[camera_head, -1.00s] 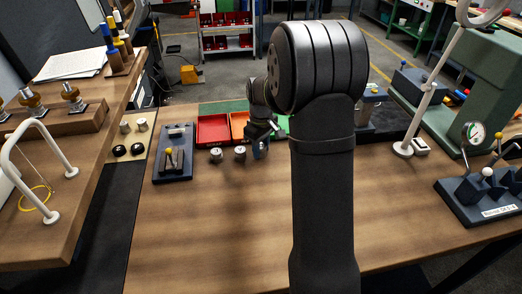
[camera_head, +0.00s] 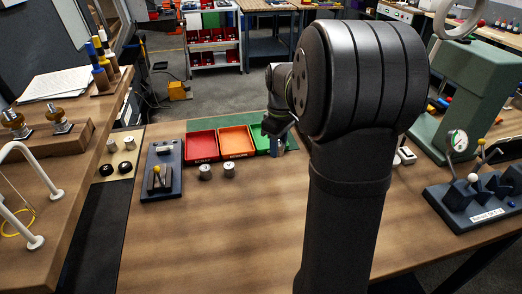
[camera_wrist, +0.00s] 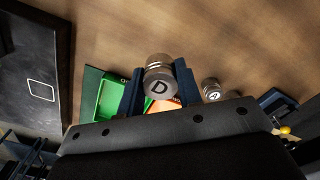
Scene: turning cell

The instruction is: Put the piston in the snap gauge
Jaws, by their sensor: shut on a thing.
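A metal piston marked "D" (camera_wrist: 159,85) is clamped between the two blue fingers of my gripper (camera_wrist: 159,92) in the wrist view, its lettered end facing the camera. In the head view my gripper (camera_head: 279,139) is over the bench by the green tray, partly hidden by my arm. Another blue fixture with a yellow-tipped lever (camera_head: 158,185) lies at the left. I cannot tell for certain which is the snap gauge. My gripper is apart from both.
Two more pistons (camera_head: 205,172) (camera_head: 229,169) stand in front of a red tray (camera_head: 202,146) and an orange tray (camera_head: 236,141). A green tray (camera_head: 259,133) is beside them. A green machine (camera_head: 478,85) stands at the right. The middle of the bench is clear.

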